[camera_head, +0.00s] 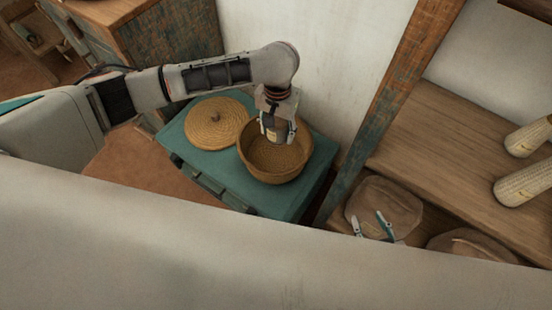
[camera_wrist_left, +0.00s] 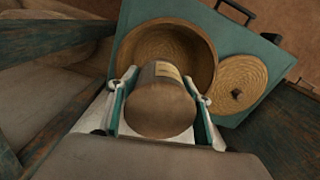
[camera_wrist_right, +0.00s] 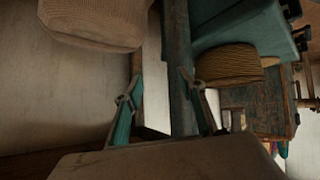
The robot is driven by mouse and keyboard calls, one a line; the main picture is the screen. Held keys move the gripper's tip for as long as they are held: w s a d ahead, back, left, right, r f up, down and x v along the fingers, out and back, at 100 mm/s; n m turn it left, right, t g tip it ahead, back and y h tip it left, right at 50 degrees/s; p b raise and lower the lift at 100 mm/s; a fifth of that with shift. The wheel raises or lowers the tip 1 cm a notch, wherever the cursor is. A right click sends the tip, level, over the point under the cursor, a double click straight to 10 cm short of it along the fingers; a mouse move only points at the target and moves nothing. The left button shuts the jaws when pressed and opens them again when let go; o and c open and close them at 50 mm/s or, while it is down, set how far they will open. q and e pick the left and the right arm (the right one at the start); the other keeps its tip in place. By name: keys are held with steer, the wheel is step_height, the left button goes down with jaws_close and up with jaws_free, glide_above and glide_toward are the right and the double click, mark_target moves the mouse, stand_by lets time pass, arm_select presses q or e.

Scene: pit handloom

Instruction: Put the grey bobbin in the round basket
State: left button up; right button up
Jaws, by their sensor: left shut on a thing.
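The grey bobbin (camera_wrist_left: 160,103), with a pale label, is clasped between the fingers of my left gripper (camera_wrist_left: 160,112). In the head view the left gripper (camera_head: 277,128) points down over the round basket (camera_head: 265,168), and the bobbin (camera_head: 286,136) hangs at its mouth. I cannot tell how deep the bobbin sits. The open woven basket (camera_wrist_left: 205,62) looks empty around the bobbin in the left wrist view. My right gripper (camera_head: 371,226) is open and empty near the shelves at the right; its spread fingers also show in the right wrist view (camera_wrist_right: 163,108).
The basket stands on a teal chest (camera_head: 308,190), beside a round woven lid (camera_head: 215,122). A wooden post (camera_head: 372,112) rises to the right. Wooden shelves (camera_head: 452,155) hold pale cones (camera_head: 527,186) above and sacks (camera_head: 384,206) below. A white wall is close behind the basket.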

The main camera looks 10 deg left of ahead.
arm_select(q)
steer(key=b, duration=0.5)
glide_above(277, 168)
step_height(277, 168, down, 12)
step_height(277, 168, down, 3)
steer(key=shift+s+f+b, duration=0.1)
steer(key=shift+b, duration=0.75)
steer(key=shift+w+f, duration=0.2)
steer(key=shift+f, duration=0.2)
steer(key=f+b, duration=0.2)
steer(key=f, duration=0.2)
steer(key=shift+s, duration=0.2)
steer(key=shift+w+f+b, duration=0.15)
steer(key=shift+w+b, duration=0.05)
steer(key=shift+b, duration=0.1)
arm_select(e)
steer(key=w+f, duration=0.2)
steer(key=f, duration=0.1)
steer(key=shift+a+f+n, duration=0.1)
steer(key=shift+f+n, duration=0.05)
steer(key=shift+n, duration=0.15)
